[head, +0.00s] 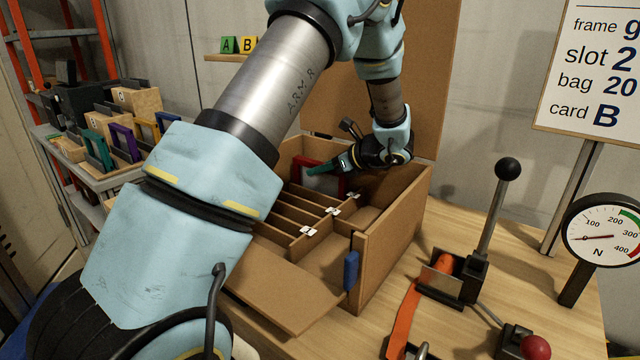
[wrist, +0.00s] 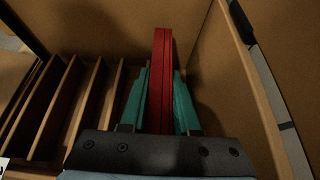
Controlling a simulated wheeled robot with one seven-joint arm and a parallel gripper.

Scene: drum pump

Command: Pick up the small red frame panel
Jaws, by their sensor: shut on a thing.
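The red frame panel (head: 303,161) is upright inside the open cardboard box (head: 392,225), near its back wall. It has a red border around a pale middle. In the wrist view the panel (wrist: 161,75) shows edge-on as a tall red strip between two teal fingers. My gripper (head: 318,169) reaches in from the right and is shut on the panel; it fills the lower middle of the wrist view (wrist: 158,95). My fingers hide part of the panel. I cannot tell whether its lower edge touches the box floor.
Slot dividers (wrist: 55,108) with white tags stand left of the panel. The box's right wall (wrist: 248,85) is close beside my gripper. A lever (head: 490,215), a gauge (head: 602,236) and an orange strap (head: 402,322) are on the table at right. A shelf (head: 95,178) holds coloured frames at left.

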